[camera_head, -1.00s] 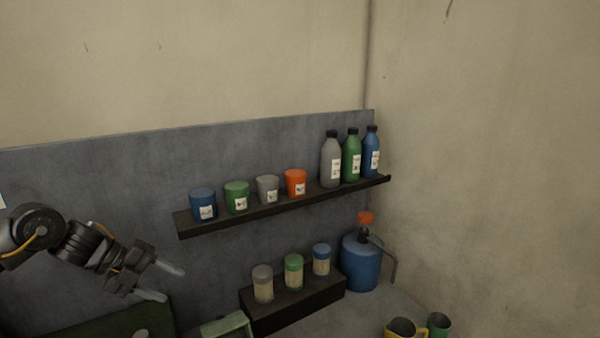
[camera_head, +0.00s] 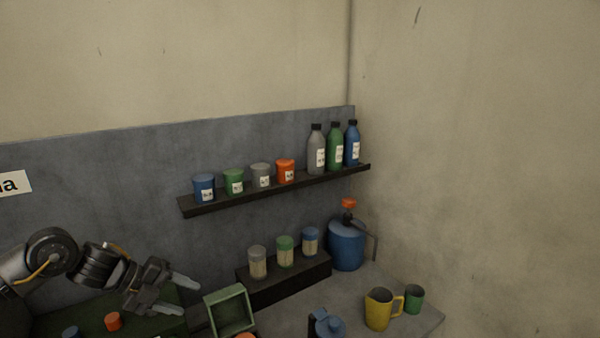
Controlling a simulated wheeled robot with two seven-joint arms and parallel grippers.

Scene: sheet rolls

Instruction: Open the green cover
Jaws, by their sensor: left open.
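My left gripper (camera_head: 190,299) is open and empty at the lower left, with its two fingers pointing right. A pale green box-like frame (camera_head: 230,310) stands tilted just right of the fingertips, apart from them as far as I can tell. A dark green panel (camera_head: 85,315) lies below my left arm, partly hidden by it. A small jar with a green lid (camera_head: 285,243) stands on a dark block further right. I cannot tell for sure which green thing is the cover. My right gripper is out of view.
A dark wall shelf (camera_head: 270,190) holds several cups and three bottles. A blue canister (camera_head: 346,245) stands in the corner. A yellow mug (camera_head: 378,309), a green mug (camera_head: 414,299) and a blue object (camera_head: 327,323) are at the front right. An orange knob (camera_head: 113,321) is lower left.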

